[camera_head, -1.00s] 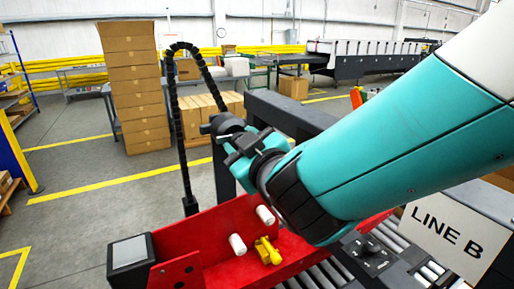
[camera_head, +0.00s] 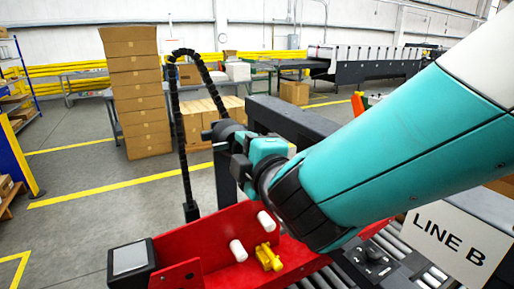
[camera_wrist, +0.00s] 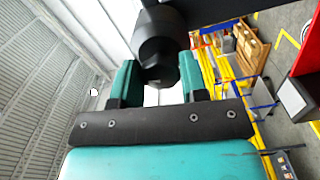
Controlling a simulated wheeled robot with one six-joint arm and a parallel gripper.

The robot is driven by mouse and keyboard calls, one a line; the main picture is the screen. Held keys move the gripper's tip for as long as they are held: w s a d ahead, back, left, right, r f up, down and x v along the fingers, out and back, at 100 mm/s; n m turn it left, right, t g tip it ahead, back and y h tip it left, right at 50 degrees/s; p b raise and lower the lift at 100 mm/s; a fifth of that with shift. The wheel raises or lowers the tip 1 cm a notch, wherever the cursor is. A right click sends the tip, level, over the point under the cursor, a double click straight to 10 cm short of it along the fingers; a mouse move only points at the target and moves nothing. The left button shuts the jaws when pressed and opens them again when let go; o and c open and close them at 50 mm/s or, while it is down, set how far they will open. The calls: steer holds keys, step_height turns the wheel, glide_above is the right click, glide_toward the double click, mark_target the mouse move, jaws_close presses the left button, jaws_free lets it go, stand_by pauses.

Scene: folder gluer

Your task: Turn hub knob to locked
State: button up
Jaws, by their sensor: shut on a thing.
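The hub knob is a dark, round, stepped black part (camera_wrist: 160,45). In the wrist view it sits between the two teal-and-black fingers of my gripper (camera_wrist: 157,80), which are shut on it. In the head view my gripper (camera_head: 238,152) is at the end of the teal arm, at the black hub knob (camera_head: 219,130) by the end of a dark frame beam. The fingers partly hide the knob there. No lock mark or pointer on the knob can be made out.
Below my gripper is a red guard or tray (camera_head: 205,235) with white rollers (camera_head: 238,250) and a yellow part (camera_head: 268,257). A black flexible hose (camera_head: 180,130) arches just left of the gripper. A LINE B sign (camera_head: 450,240) stands at right. Open floor lies left.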

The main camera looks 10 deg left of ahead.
steer(key=shift+n, duration=0.9)
steer(key=o, duration=0.9)
steer(key=shift+s, duration=0.1)
steer(key=b+v, duration=1)
steer(key=v, duration=0.7)
steer(key=shift+d, duration=0.15)
steer(key=shift+s, duration=0.1)
